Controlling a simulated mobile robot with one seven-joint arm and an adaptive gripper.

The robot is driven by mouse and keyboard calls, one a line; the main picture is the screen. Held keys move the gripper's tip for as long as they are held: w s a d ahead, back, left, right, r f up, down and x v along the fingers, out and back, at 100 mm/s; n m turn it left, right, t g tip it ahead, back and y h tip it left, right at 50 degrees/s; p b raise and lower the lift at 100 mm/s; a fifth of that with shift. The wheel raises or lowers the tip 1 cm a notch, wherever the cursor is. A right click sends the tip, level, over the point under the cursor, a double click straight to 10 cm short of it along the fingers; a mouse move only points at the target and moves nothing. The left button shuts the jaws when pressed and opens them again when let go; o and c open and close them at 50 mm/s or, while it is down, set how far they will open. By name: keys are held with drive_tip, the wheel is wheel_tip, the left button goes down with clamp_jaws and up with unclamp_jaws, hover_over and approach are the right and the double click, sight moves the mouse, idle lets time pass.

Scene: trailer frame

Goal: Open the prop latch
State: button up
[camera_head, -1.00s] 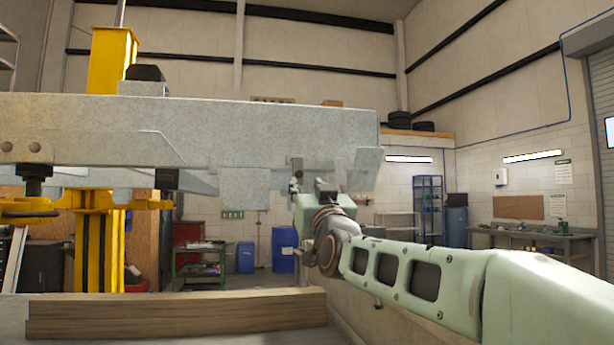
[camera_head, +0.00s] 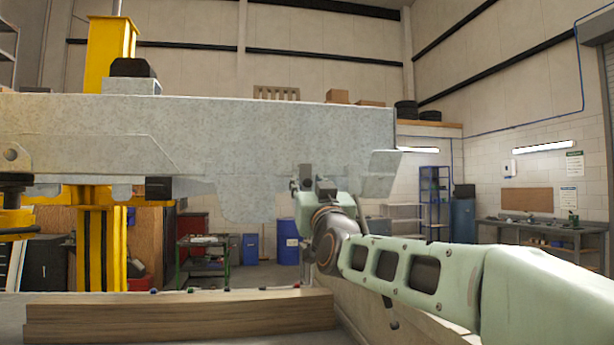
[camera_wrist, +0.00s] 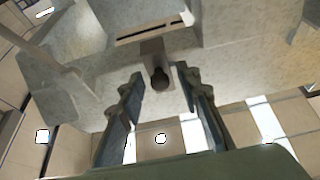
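The trailer frame's grey galvanized beam (camera_head: 250,130) spans the head view from the left to right of centre. In the wrist view its underside (camera_wrist: 95,75) fills the upper part, with a small block ending in a dark round knob (camera_wrist: 159,78) below a slot; this looks like the prop latch. My gripper (camera_head: 308,180) is raised to the beam's lower edge near its right end. In the wrist view my gripper (camera_wrist: 162,110) has its two fingers apart, one on each side of the knob, with gaps on both sides. Contact cannot be told. The latch is not clear in the head view.
A yellow post (camera_head: 104,235) stands at the left. Wooden planks (camera_head: 180,317) lie below the beam at the front. A green cart (camera_head: 203,262) and blue barrel (camera_head: 287,243) stand behind. A bent plate (camera_head: 376,175) hangs just right of my gripper.

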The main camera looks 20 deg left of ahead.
drive_tip(key=shift+w+a+r, duration=0.15)
drive_tip(key=shift+w+a, duration=0.05)
drive_tip(key=shift+w, duration=0.1)
drive_tip(key=shift+s, duration=0.1)
drive_tip(key=shift+c, duration=0.4)
clamp_jaws()
drive_tip(key=shift+r, duration=0.15)
